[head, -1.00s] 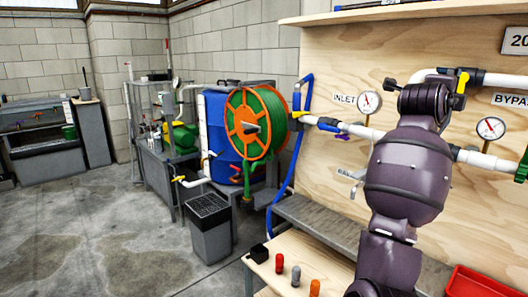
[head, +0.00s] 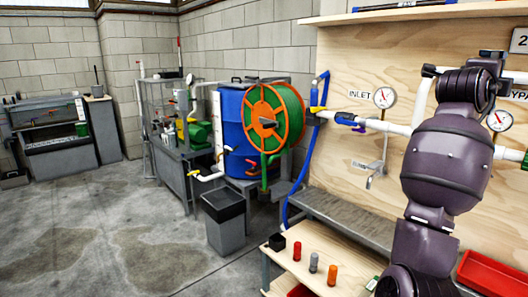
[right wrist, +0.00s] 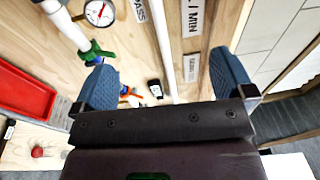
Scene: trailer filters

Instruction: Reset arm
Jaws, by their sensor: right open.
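My right gripper (right wrist: 164,82) shows in the right wrist view with its two blue fingers wide apart and nothing between them. Behind it are the plywood board (right wrist: 140,60), a pressure gauge (right wrist: 99,13) and a green-handled valve (right wrist: 95,52) on the white pipe. In the head view my right arm (head: 440,165) rises at the right, in front of the board, and covers part of the pipework; its gripper does not show there. My left arm and gripper are in neither view.
The board carries an inlet gauge (head: 384,98) and white pipes. Below are a grey metal shelf (head: 345,222) and a wooden bench with small coloured cylinders (head: 313,263) and a red tray (head: 490,272). A hose reel (head: 268,120), blue barrel (head: 232,135) and grey bin (head: 225,228) stand left. The left floor is clear.

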